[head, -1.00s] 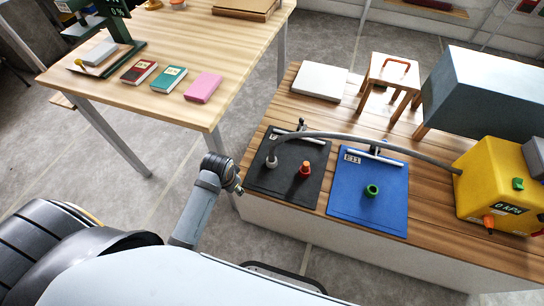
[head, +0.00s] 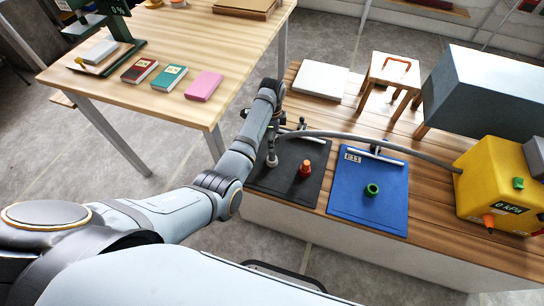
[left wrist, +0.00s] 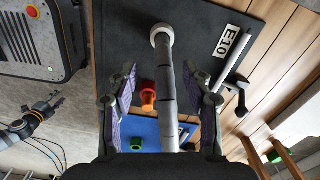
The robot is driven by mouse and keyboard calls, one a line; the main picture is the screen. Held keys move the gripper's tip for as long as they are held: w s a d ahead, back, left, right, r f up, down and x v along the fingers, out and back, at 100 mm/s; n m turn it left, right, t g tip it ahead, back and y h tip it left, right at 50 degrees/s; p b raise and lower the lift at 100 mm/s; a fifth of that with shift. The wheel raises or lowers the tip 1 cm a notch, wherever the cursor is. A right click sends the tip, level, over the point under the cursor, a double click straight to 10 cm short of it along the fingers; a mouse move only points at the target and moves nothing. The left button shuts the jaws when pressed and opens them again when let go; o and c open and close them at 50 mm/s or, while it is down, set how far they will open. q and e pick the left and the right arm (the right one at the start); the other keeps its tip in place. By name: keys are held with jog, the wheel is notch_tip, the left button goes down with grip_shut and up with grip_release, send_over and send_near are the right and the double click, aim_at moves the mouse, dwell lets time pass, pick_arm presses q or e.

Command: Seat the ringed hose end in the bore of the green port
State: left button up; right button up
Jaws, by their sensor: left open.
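The grey hose (head: 340,137) arcs from the yellow box to the black mat. Its ringed end (head: 271,160), with a pale collar, stands at the mat's left side; it also shows in the left wrist view (left wrist: 161,36). My left gripper (head: 272,128) is over that end, partly hidden by my arm. In the left wrist view its fingers (left wrist: 164,80) are open, one each side of the hose, with gaps showing. The green port (head: 371,190) is on the blue mat, its bore empty. My right gripper (left wrist: 48,103) appears small at the wrist view's left.
An orange-red port (head: 305,169) stands on the black mat (head: 290,190) between the hose end and the blue mat (head: 350,215). The yellow box (head: 490,185) reads 0 kPa. A white slab (head: 320,80) and small stool (head: 390,75) stand behind the mats.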

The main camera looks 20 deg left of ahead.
aim_at(272, 153)
pick_arm(q)
jog(key=f+b, duration=0.1)
jog(key=f, duration=0.2)
jog(key=f+b, duration=0.1)
jog(key=f, duration=0.2)
jog(key=f+b, duration=0.1)
jog(key=f, duration=0.2)
jog(key=shift+w+f, duration=0.3)
jog(key=shift+f, duration=0.1)
pick_arm(e)
jog(key=w, duration=0.6)
jog(key=shift+w+a+r, duration=0.2)
jog(key=shift+a+r, duration=0.05)
jog(key=shift+r, duration=0.15)
pick_arm(q)
grip_shut()
